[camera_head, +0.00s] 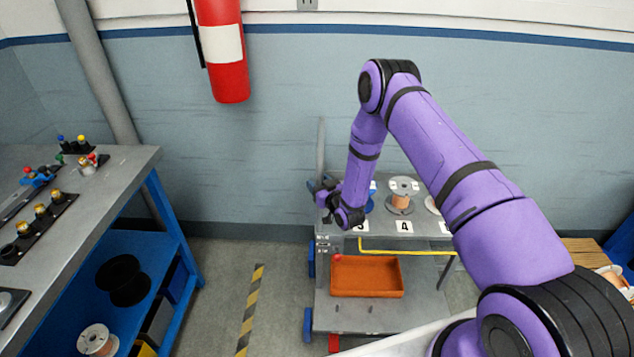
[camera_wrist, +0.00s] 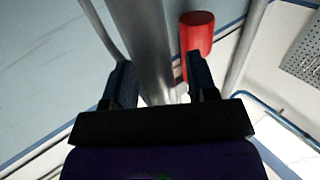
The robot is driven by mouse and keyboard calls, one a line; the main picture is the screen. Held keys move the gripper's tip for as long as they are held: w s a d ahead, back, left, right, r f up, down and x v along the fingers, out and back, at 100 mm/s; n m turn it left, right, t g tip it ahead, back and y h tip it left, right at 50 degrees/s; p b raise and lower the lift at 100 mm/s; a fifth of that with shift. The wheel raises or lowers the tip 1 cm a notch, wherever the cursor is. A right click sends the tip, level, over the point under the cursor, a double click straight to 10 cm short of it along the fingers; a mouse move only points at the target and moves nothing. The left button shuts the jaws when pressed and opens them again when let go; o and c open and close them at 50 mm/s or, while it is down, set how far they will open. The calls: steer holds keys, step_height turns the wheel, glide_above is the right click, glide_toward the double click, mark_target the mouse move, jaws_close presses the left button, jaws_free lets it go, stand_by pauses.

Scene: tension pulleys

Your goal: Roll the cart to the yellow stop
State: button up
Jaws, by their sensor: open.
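The grey cart (camera_head: 345,317) stands against the back wall, with spools and number cards on its top and an orange tray (camera_head: 367,277) below. A grey upright post (camera_head: 321,150) rises at its left end. My gripper (camera_head: 322,190) is beside that post, low over the cart's left end. In the wrist view my gripper (camera_wrist: 160,85) is open, and a grey bar (camera_wrist: 143,35) runs behind and between its fingers; I cannot tell whether they touch it. A yellow-black floor stripe (camera_head: 250,310) lies left of the cart; I cannot tell if it is the stop.
A grey workbench (camera_head: 110,190) with a blue frame stands at the left, holding fittings and spools. A red fire extinguisher (camera_head: 221,50) hangs on the wall. A yellow bar (camera_head: 405,250) runs along the cart's front.

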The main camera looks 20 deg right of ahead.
steer(key=shift+w+a, duration=0.15)
steer(key=shift+w, duration=0.4)
jaws_close()
